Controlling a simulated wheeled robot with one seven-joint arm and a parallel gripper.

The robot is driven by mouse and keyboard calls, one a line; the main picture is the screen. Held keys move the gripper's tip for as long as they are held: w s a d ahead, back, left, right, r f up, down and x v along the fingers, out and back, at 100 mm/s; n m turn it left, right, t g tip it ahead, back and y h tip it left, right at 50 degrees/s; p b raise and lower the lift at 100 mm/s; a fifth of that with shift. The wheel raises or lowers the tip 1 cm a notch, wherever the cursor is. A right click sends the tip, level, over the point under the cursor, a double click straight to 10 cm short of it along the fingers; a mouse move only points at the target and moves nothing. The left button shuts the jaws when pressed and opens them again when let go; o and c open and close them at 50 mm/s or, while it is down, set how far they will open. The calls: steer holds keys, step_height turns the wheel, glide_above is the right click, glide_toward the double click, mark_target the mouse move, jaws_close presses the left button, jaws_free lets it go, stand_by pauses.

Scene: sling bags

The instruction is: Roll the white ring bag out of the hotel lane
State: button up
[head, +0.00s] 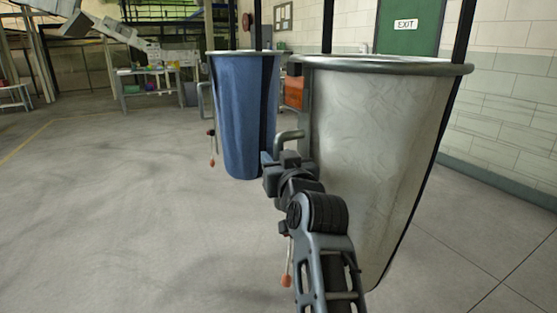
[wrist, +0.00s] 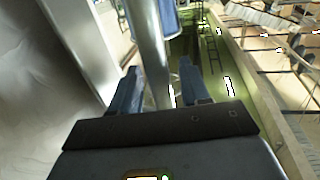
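The white ring bag (head: 375,150) hangs from a grey metal ring at the right of the head view, on dark straps. A grey bent handle (head: 290,136) sticks out from its left side. My gripper (head: 277,162) is just below this handle in that view. In the wrist view, a grey bar (wrist: 152,45), apparently the handle, runs between the two fingers of my gripper (wrist: 160,88). The fingers stand apart with a gap visible to the right of the bar.
A blue ring bag (head: 243,115) hangs just behind and left of the white one. Red-tipped pulls (head: 286,275) hang beside the bags. A block wall (head: 515,110) and a green exit door stand at the right. The floor (head: 120,200) at the left is open.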

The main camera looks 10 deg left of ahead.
jaws_close()
stand_by(0.5)
